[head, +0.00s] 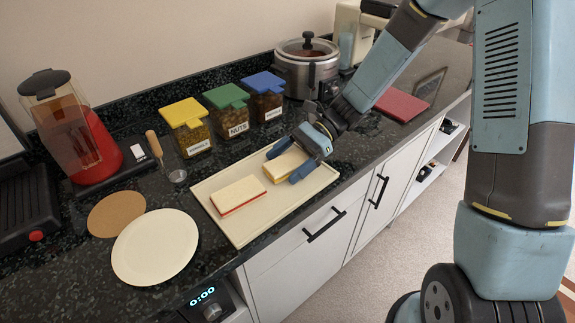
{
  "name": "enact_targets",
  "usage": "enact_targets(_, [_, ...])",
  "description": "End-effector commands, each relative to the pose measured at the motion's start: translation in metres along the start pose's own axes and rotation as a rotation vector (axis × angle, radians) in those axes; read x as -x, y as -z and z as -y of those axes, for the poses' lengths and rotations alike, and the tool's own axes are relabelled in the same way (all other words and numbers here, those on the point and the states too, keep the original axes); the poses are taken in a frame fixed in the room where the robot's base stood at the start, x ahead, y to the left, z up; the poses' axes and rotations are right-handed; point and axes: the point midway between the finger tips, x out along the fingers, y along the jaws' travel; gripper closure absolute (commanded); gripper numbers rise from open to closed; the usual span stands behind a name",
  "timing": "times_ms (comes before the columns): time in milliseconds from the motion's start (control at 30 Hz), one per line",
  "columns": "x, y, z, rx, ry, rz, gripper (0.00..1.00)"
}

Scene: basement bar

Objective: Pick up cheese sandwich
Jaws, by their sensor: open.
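Two sandwiches lie on a cream rectangular tray (239,233) on the dark counter. The one with a yellow layer, which looks like the cheese sandwich (281,167), lies on the right half of the tray. The other sandwich (238,194) has a red layer and lies to its left. My gripper (290,162) is open and low over the yellow-layered sandwich, with one blue finger on its far side and the other on its near side. The gripper hides the sandwich's right end. I cannot tell whether the fingers touch it.
Jars with yellow (186,120), green (226,104) and blue (264,92) lids stand behind the tray. A metal cooker (307,68) is at the back. A white plate (155,247) and brown disc (116,215) lie left. A red board (401,105) lies right.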

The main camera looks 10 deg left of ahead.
Motion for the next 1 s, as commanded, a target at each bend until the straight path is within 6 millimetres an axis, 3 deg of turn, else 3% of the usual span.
enact_targets(167, [0.0001,0.0003,0.0000,0.000,0.000,-0.001,0.10])
enact_targets(767, [0.0004,0.0004,0.0001,0.000,0.001,-0.001,0.66])
enact_targets(1000, [0.0008,-0.0003,0.0002,0.000,0.001,-0.001,0.66])
